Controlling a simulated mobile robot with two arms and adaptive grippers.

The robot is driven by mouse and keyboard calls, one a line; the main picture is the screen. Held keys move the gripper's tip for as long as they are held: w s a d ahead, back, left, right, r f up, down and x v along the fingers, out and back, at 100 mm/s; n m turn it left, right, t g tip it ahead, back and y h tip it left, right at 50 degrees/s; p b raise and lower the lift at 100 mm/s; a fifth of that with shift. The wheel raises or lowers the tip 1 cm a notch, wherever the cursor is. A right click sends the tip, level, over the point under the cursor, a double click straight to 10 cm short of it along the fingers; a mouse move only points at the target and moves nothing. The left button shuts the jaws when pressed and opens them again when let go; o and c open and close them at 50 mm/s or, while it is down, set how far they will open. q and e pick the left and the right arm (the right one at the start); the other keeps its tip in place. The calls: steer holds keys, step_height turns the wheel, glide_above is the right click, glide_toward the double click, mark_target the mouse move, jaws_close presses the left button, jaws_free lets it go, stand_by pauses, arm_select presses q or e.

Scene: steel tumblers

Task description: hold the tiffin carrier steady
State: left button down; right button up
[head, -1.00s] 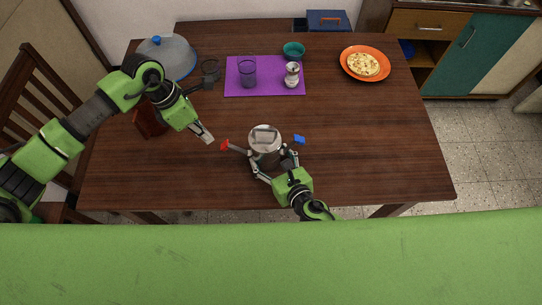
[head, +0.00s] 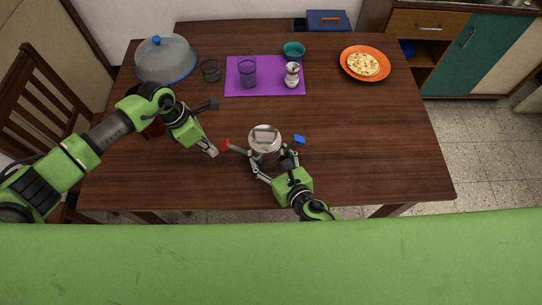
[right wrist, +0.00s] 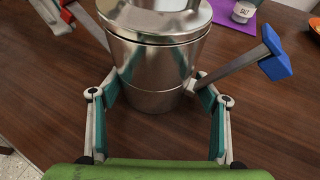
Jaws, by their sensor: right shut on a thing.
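The steel tiffin carrier (head: 264,138) stands upright on the table, with a loop handle on its lid. In the right wrist view its shiny body (right wrist: 150,62) fills the upper middle. A red-tipped latch (head: 226,145) sticks out to its left and a blue-tipped latch (head: 299,140) to its right; the blue one (right wrist: 272,55) also shows in the right wrist view. My right gripper (right wrist: 157,92) is shut on the carrier, its teal pads at both sides of the lower body. My left gripper (head: 212,128) is open and empty, one fingertip close to the red tip.
A purple mat (head: 265,89) holds a glass (head: 247,75) and a salt shaker (head: 292,76). Another glass (head: 210,70), a domed cover (head: 166,60), a teal bowl (head: 293,50) and an orange plate (head: 384,73) of flatbread stand behind.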

mark_target(232, 146)
arm_select(q)
steer(key=shift+d+r, duration=0.15)
steer(key=shift+d, duration=0.8)
steer(key=shift+d+r, duration=0.1)
steer(key=shift+d, duration=0.85)
arm_select(e)
steer(key=shift+d, duration=0.1)
arm_select(q)
steer(key=shift+d, duration=0.35)
steer(key=shift+d+r, duration=0.25)
steer(key=shift+d, duration=0.8)
steer(key=shift+a, duration=0.15)
steer(key=a+v, duration=0.1)
steer(key=v, duration=0.8)
steer(key=shift+r, duration=0.2)
steer(key=shift+a, duration=0.15)
